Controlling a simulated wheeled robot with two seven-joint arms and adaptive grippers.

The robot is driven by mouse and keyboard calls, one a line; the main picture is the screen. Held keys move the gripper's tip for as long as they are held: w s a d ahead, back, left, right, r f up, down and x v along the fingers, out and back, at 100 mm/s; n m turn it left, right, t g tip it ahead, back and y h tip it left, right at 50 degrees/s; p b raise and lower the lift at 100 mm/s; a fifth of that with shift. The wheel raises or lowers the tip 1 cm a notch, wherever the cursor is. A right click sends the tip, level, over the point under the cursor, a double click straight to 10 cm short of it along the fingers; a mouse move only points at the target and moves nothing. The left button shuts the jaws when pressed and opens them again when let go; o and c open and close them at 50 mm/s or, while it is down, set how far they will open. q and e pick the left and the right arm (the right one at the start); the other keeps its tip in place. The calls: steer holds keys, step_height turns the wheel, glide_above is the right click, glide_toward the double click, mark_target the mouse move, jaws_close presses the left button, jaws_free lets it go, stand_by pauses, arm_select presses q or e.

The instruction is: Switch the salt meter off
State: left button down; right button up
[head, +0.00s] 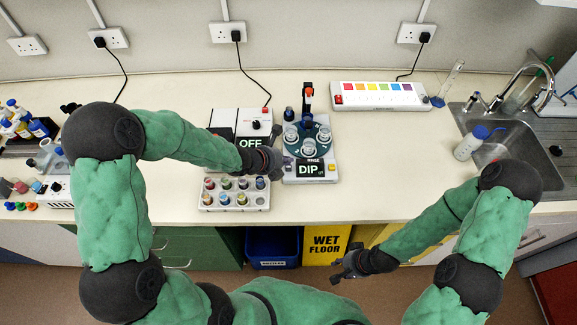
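A bench instrument with a teal round top, several clear cups and a display reading "DIP" (311,169) stands in the middle of the bench. A white box (254,122) with a dark knob and a display reading "OFF" stands just left of it. No readable label tells which is the salt meter. My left gripper (272,162) is low between the two displays, close to the left side of the "DIP" instrument. Its fingertips are too dark and small to read, and contact cannot be told. My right gripper (342,265) is open and empty, in front of the bench edge.
A white rack (234,207) of several coloured-cap vials stands just below my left gripper. A strip with coloured squares (380,105) lies behind right. A wash bottle (468,146) stands by the sink (512,142). The bench right of the instrument is clear.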

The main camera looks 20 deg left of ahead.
mark_target(286, 167)
arm_select(q)
steer(key=shift+f+b, duration=0.5)
steer(key=shift+b, duration=0.15)
steer(key=shift+f+b, duration=0.4)
steer(key=shift+b, duration=0.15)
stand_by(0.9)
steer(key=shift+r, duration=0.15)
steer(key=shift+r+p, duration=0.65)
steer(key=shift+r, duration=0.15)
steer(key=shift+r, duration=0.1)
step_height(286, 167, up, 6)
steer(key=p, duration=0.4)
steer(key=shift+p, duration=0.3)
stand_by(2.1)
